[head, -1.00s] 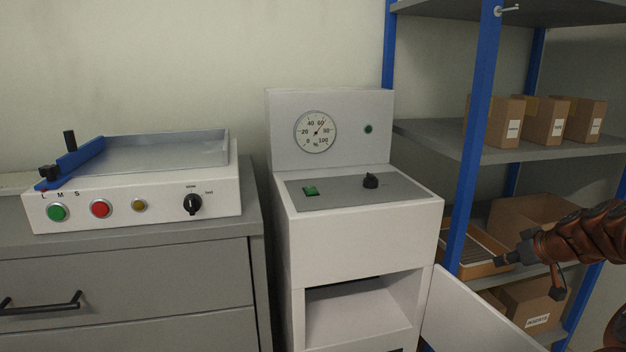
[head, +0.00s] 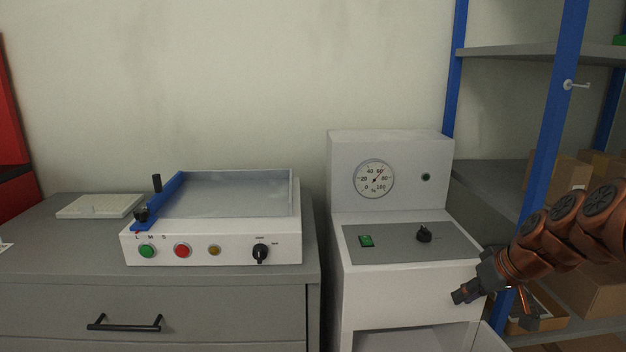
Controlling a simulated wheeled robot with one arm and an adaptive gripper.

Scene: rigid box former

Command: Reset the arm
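My gripper (head: 466,293) is at the end of my copper-coloured arm, which comes in from the right edge. It is in front of the right side of the white cabinet machine (head: 400,292), and no object shows in it. Its fingers are small and dark, and I cannot tell whether they are open or shut. The machine has a round dial gauge (head: 374,179), a green switch (head: 366,241) and a black knob (head: 424,234).
A white box former (head: 215,248) with a blue bar (head: 163,196) stands on a grey drawer cabinet (head: 230,298). A blue-posted shelf (head: 550,140) with cartons (head: 590,290) is at right, behind my arm. The machine's lower compartment (head: 405,340) is open, its door (head: 488,340) swung out right.

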